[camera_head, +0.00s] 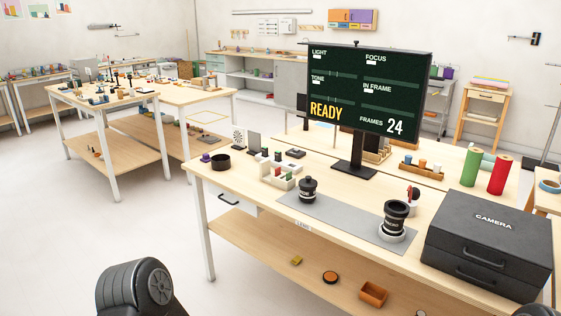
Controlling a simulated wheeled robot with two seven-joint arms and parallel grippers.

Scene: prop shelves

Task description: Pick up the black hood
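A short, black, open-topped round piece (220,161) stands near the left end of the near table; it looks like the black hood. Two black lens-like pieces stand on or by the grey mat: a smaller one (308,191) at its left and a taller one (395,217) at its right, on a pale ring. I cannot fully rule these out as the hood. Part of my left arm shows at the bottom left, well short of the table. Neither of my grippers is visible.
The near table (238,188) also bears a dark camera case (490,240), a monitor (365,90) on a stand, small blocks and red and green rolls (499,176). The grey mat (345,219) is bare between the lens pieces. A lower shelf (262,243) holds small items.

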